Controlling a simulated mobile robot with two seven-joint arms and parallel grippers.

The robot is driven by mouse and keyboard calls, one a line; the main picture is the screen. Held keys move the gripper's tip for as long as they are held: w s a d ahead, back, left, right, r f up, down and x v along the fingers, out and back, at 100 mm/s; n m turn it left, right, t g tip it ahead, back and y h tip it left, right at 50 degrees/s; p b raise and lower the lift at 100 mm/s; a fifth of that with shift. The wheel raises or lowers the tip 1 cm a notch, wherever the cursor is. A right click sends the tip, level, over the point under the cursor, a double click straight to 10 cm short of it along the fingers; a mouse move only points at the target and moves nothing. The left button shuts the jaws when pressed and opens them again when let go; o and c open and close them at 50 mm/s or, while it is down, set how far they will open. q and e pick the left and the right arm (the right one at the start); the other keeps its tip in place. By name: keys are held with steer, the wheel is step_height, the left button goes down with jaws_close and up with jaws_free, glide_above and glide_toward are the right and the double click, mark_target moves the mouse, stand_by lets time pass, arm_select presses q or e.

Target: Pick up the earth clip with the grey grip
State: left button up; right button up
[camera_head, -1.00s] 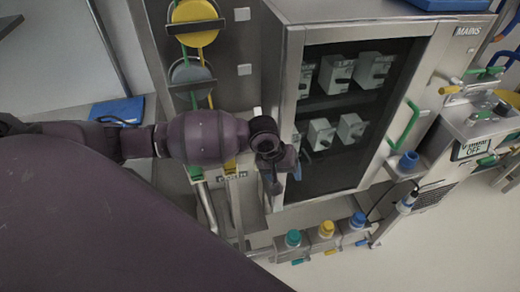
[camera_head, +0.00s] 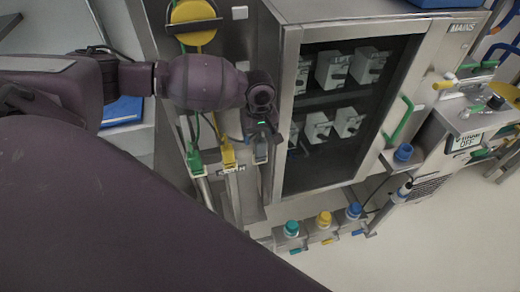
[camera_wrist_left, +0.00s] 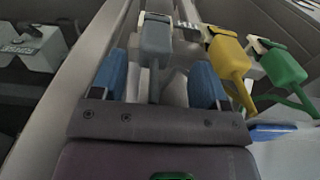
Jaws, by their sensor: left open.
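The earth clip with the grey grip (camera_wrist_left: 155,38) hangs on a rail in the left wrist view, and its narrow tail runs back between my fingers. It also shows in the head view (camera_head: 260,151), just below my gripper. My left gripper (camera_wrist_left: 160,76) is open, with one blue finger on each side of the clip's lower part. I cannot tell whether either finger touches it. In the head view the left gripper (camera_head: 262,132) is dark and partly hides the clip. My right gripper is not in view.
A clip with a yellow grip (camera_wrist_left: 228,55) hangs close to the right, and one with a green grip (camera_wrist_left: 282,66) is beyond it. A steel cabinet with a dark window (camera_head: 345,110) stands right of the gripper. Teal, yellow and blue knobs (camera_head: 324,219) are below.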

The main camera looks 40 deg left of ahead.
mark_target(260, 141)
arm_select(q)
steer(key=shift+w+a+f, duration=0.1)
steer(key=shift+w+f, duration=0.1)
steer(key=shift+f, duration=1.15)
steer(key=shift+w+f, duration=0.2)
steer(key=shift+f, duration=1.15)
steer(key=c, duration=1.2)
steer(key=shift+o, duration=0.2)
step_height(260, 141, up, 7)
steer(key=shift+f, duration=0.1)
steer(key=s+d, duration=1.1)
steer(key=d, duration=0.2)
steer(key=shift+s+d, duration=0.35)
steer(key=shift+m, duration=0.3)
